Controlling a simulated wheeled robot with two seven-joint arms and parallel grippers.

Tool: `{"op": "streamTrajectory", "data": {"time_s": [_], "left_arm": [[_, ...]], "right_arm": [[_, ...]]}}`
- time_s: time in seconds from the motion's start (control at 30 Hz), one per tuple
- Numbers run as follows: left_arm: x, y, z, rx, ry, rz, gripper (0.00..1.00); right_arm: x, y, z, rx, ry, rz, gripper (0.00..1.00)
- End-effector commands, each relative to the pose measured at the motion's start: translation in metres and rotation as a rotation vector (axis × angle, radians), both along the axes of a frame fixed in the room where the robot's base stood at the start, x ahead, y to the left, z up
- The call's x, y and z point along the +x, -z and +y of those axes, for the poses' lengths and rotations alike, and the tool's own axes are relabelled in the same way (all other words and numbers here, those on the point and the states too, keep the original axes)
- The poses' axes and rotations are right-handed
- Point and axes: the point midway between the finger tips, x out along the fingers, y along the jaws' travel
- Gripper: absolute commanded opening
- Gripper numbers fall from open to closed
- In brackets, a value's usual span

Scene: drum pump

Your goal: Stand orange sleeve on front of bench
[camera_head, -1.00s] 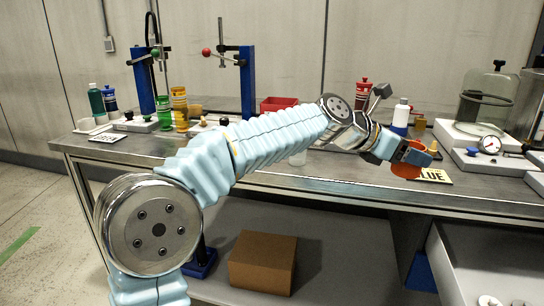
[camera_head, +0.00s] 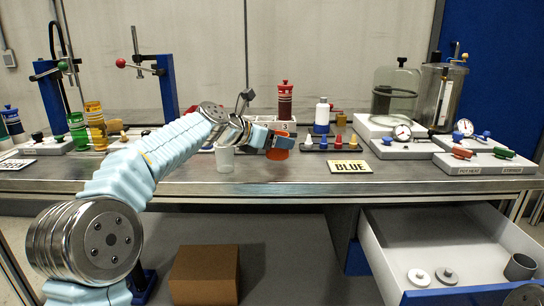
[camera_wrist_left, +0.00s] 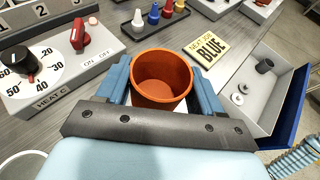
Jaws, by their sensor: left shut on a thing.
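My left gripper (camera_head: 276,140) is shut on the orange sleeve (camera_head: 278,153), above the bench (camera_head: 300,180) and left of the BLUE card. In the left wrist view the blue fingers of the gripper (camera_wrist_left: 160,85) clasp the sleeve (camera_wrist_left: 162,78) from both sides. Its open mouth faces the camera, showing its orange inside. In the head view the fingers cover part of the sleeve. I cannot tell how far its bottom is from the bench top. My right gripper is not in view.
A clear cup (camera_head: 225,158) stands just left of the sleeve. The BLUE card (camera_head: 350,167) lies to its right. A heater box with knobs (camera_wrist_left: 60,60) and a row of coloured pegs (camera_head: 331,144) stand behind. An open drawer (camera_head: 400,235) juts out at the lower right.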

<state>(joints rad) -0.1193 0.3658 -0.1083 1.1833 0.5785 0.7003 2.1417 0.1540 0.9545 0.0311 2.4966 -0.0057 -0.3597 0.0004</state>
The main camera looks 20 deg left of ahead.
Motion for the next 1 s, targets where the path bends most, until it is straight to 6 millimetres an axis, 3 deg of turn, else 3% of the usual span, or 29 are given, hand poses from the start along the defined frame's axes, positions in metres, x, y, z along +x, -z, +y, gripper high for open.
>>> {"op": "streamTrajectory", "data": {"time_s": [0.17,0.33,0.67,0.7,0.83,1.0], "left_arm": [[0.004,0.014,0.009,0.000,0.000,0.001,0.38],[0.004,0.041,0.009,0.000,0.000,0.001,0.38],[0.004,0.044,0.008,0.000,0.001,0.000,0.38],[0.004,0.043,0.008,0.000,0.001,0.000,0.71],[0.004,0.043,0.008,0.000,0.001,0.000,0.91],[0.004,0.043,0.008,0.000,0.001,0.000,0.92]], "right_arm": [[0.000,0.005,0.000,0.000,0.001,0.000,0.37],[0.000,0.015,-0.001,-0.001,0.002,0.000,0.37],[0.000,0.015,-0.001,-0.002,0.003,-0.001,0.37],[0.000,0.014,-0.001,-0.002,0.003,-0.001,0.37],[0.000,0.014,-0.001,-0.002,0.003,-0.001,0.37],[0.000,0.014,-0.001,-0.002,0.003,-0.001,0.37]]}}
